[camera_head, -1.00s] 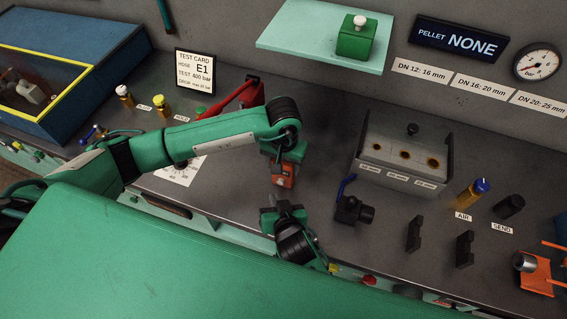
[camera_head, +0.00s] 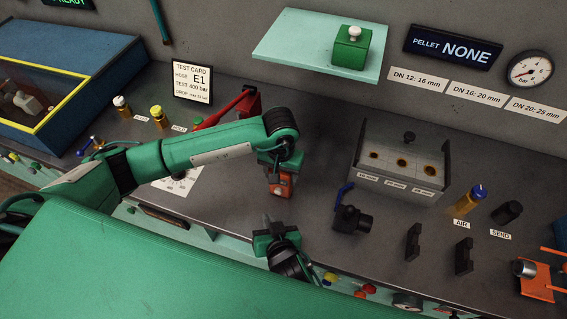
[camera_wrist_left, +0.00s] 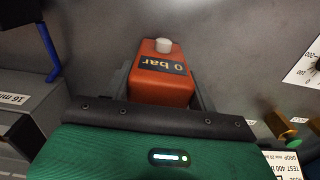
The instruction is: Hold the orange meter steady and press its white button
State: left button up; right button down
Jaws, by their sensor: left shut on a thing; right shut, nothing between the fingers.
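The orange meter (camera_wrist_left: 160,87) is between the fingers of my left gripper (camera_wrist_left: 160,88) in the left wrist view. Its dark display reads "0 bar", and its white button (camera_wrist_left: 164,45) shows on the end away from the gripper body. In the head view the meter (camera_head: 280,186) hangs below my left gripper (camera_head: 279,178), partly hidden by it. Whether it touches the bench is hard to tell. My right gripper (camera_head: 268,222) is shut and empty, below and slightly left of the meter in the picture, apart from it. Nothing is seen touching the button.
A black fitting with a blue lever (camera_head: 350,214) stands right of the grippers. Behind it is a grey block with several holes (camera_head: 398,188). A red lever (camera_head: 225,108) is behind my left arm. Black brackets (camera_head: 413,242) stand to the right. The bench between them is clear.

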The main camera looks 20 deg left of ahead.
pick_arm(q)
jog(key=o, duration=1.2)
